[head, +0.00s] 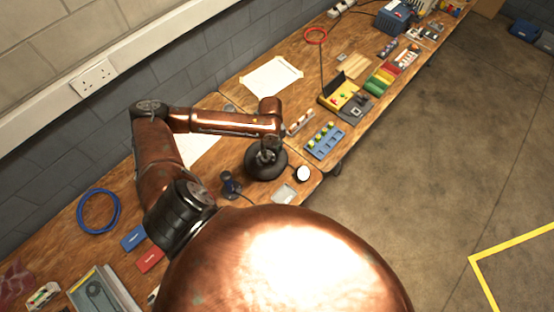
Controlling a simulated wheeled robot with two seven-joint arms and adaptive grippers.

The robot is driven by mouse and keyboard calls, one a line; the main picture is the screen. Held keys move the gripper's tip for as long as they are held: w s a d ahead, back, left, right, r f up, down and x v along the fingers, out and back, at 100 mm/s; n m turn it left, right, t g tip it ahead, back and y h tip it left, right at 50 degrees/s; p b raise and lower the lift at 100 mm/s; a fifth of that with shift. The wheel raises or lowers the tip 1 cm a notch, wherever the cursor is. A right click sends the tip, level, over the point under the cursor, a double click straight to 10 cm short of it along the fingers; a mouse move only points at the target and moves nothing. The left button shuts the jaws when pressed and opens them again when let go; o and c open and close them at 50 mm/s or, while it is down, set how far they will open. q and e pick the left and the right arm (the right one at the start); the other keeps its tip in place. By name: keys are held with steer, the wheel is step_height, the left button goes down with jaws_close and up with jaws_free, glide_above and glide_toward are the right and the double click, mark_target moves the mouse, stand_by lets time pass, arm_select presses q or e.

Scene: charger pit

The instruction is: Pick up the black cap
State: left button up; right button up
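My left gripper (266,153) is at the end of my copper arm and points down over the wooden workbench. A round black thing (265,169) lies right below it on the bench and looks like the black cap. The gripper overlaps its top in the head view. The fingertips are small and dark against it, so I cannot tell whether they touch it or how far apart they are. My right gripper is not in view.
The bench (215,172) runs along a grey block wall. A blue ring (82,221) lies left.

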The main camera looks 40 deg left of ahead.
mark_target(272, 158)
arm_select(q)
step_height(272, 158, down, 5)
steer(key=shift+d+f, duration=0.1)
steer(key=shift+f, duration=0.1)
steer(key=c, duration=0.8)
